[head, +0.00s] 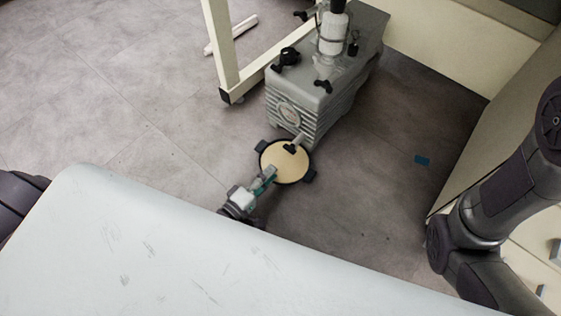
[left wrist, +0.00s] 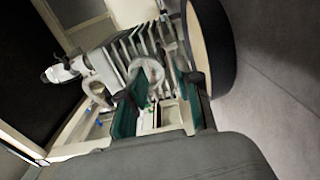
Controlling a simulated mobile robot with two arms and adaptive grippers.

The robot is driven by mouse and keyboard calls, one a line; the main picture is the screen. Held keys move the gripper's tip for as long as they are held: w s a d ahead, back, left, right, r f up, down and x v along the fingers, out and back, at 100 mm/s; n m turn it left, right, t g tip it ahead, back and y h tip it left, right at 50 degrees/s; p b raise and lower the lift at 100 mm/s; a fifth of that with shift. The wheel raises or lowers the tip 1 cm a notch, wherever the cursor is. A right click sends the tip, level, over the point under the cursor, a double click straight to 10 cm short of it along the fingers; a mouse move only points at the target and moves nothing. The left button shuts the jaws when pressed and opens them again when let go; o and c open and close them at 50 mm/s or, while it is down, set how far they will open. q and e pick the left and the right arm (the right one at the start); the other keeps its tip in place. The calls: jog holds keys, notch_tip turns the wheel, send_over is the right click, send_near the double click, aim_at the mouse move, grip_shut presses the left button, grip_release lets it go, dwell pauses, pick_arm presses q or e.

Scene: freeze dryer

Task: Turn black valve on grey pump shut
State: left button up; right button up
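The grey pump (head: 318,95) stands on the floor, with finned sides and a round badge on its front face. A small black valve handle (head: 290,148) shows at the pump's lower front, over a round tan pan. Other black knobs sit on top: a larger one (head: 289,56) and a T-shaped one (head: 323,87). My left gripper (head: 268,174) is by the pan's near left edge, close to the low handle. In the left wrist view its teal fingers (left wrist: 158,108) are apart, with the finned pump beyond. I cannot tell whether anything touches them.
The dark-rimmed tan pan (head: 286,178) lies before the pump; its rim (left wrist: 222,50) is close beside the fingers in the left wrist view. A cream frame leg (head: 221,45) stands left of the pump. A cream cabinet (head: 500,130) is at right.

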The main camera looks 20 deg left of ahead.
pick_arm(q)
jog(key=shift+v, duration=1.4)
jog(key=shift+s, duration=0.1)
